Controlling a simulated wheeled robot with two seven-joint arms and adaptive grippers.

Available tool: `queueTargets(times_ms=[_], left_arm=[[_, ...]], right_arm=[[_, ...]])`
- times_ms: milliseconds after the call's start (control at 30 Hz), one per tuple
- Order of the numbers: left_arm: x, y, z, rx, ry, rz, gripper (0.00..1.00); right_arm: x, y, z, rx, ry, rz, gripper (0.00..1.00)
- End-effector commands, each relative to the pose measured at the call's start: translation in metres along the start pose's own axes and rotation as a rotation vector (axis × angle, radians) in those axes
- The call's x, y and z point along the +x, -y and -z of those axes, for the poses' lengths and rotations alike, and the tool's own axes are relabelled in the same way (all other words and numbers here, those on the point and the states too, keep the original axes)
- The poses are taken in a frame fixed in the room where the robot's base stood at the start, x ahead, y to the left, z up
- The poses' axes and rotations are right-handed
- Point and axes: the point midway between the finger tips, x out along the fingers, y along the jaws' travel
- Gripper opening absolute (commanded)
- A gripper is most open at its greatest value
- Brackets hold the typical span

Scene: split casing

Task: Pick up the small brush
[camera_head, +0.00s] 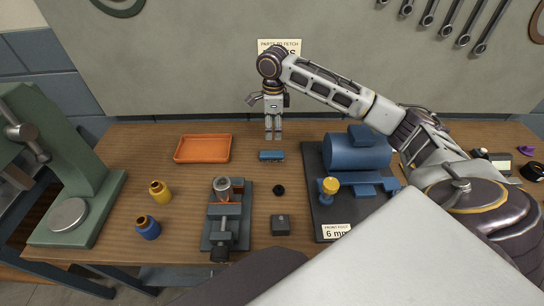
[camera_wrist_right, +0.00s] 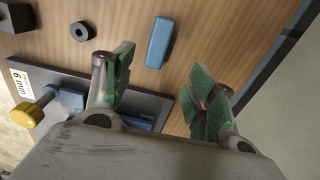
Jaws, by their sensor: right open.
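My right gripper (camera_head: 274,134) hangs down at the back of the table, its fingers apart and empty. In the right wrist view its green-padded fingertips (camera_wrist_right: 165,88) stand wide apart. A small blue bar (camera_head: 271,155) lies on the wood just in front of the gripper. It also shows in the right wrist view (camera_wrist_right: 158,42), beyond the fingertips and apart from them. No bristles show on it, so I cannot tell whether it is the small brush. My left gripper is not in view.
An orange tray (camera_head: 203,149) lies to the left, and a dark plate (camera_head: 318,205) with a blue motor-like casing (camera_head: 358,152) to the right. A vise (camera_head: 228,225), black ring (camera_head: 279,190) and grey block (camera_head: 280,225) stand nearer. A green press (camera_head: 90,207) fills the left end.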

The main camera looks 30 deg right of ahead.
Motion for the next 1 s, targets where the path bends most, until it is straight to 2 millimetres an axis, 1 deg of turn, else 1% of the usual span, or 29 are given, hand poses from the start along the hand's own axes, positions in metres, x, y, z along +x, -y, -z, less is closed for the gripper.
queueTargets(times_ms=[500,600,733,1000], left_arm=[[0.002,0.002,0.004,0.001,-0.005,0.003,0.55],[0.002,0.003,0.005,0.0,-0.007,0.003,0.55],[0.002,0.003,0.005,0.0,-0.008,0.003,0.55],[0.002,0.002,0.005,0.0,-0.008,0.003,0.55]], right_arm=[[0.064,-0.001,0.0,0.0,-0.002,-0.001,0.57],[0.073,0.0,0.0,0.0,-0.002,-0.001,0.57],[0.079,0.0,0.0,0.0,0.0,0.0,0.57],[0.08,0.0,0.0,0.0,0.0,0.0,0.57]])
